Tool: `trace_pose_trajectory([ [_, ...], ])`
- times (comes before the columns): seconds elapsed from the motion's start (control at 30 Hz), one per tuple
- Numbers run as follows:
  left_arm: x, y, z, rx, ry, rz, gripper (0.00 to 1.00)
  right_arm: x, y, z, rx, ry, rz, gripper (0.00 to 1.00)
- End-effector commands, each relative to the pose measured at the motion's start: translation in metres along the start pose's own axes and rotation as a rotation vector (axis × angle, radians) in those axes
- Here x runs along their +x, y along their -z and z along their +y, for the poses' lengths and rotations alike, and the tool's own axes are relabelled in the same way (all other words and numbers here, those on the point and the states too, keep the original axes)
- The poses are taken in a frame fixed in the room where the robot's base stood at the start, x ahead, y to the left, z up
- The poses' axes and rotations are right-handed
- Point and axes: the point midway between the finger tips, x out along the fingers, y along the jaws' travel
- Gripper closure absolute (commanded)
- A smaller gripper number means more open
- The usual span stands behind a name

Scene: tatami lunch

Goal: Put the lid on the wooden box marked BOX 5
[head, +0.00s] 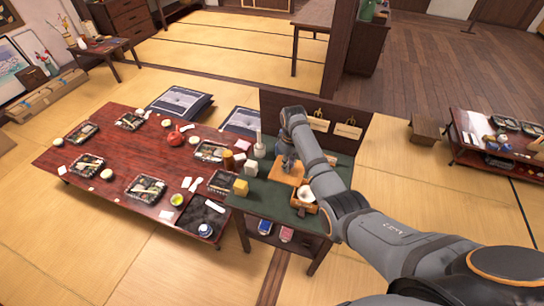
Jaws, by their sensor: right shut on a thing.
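My right gripper (288,163) points down over the green-topped side table (262,196), at a flat light-wood piece (286,175). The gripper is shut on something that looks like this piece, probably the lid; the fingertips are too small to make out. A small open wooden box (301,206) with a white round thing in it sits nearer, beside my right forearm, which partly hides it. No BOX 5 marking is readable. My left gripper is not in view.
Yellow blocks (240,187), white blocks and a white bottle (259,149) stand on the side table's left part. A dark panel (343,132) rises behind it. The red low table (120,165) to the left is full of lunch trays. Open tatami (420,210) lies to the right.

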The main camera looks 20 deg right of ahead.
Motion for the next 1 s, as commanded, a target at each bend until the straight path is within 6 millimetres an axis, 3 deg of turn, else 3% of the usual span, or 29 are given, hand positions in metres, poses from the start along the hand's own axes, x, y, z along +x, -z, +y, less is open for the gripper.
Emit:
trace_pose_trajectory([
  [0.03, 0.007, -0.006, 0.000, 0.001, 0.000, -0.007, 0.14, 0.020, -0.016, 0.014, 0.004, -0.003, -0.005, 1.00],
  [0.1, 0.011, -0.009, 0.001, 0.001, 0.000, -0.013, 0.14, 0.039, -0.033, 0.028, 0.004, -0.004, -0.004, 1.00],
  [0.3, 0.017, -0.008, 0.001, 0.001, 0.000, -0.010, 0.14, 0.068, -0.066, 0.055, 0.001, -0.010, 0.001, 1.00],
  [0.67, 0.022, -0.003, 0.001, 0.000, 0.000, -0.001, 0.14, 0.076, -0.072, 0.059, -0.001, -0.011, 0.003, 1.00],
  [1.0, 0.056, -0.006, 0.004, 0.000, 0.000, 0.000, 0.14, 0.105, -0.072, 0.059, -0.001, -0.012, 0.003, 1.00],
])
